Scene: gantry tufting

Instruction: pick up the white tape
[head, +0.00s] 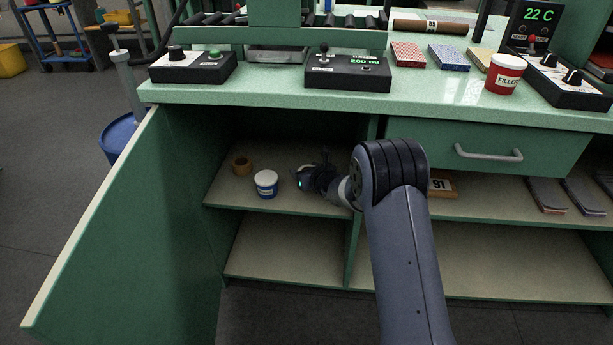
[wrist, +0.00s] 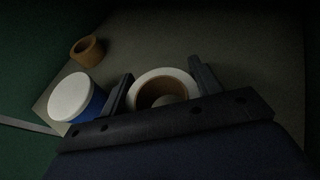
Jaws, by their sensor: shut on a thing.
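The white tape (wrist: 164,78) is a pale ring with a brown inner core, seen in the wrist view between my two fingers. My gripper (wrist: 160,84) is shut on it, one dark finger on each side. In the head view my gripper (head: 304,178) reaches into the open cabinet, over the upper shelf. Whether the tape touches the shelf cannot be told.
A blue tub with a white lid (head: 266,184) stands just left of my gripper. A brown tape roll (head: 242,164) lies farther back left. The cabinet door (head: 105,215) stands open at left. A divider (head: 357,232) and the counter (head: 260,97) bound the space.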

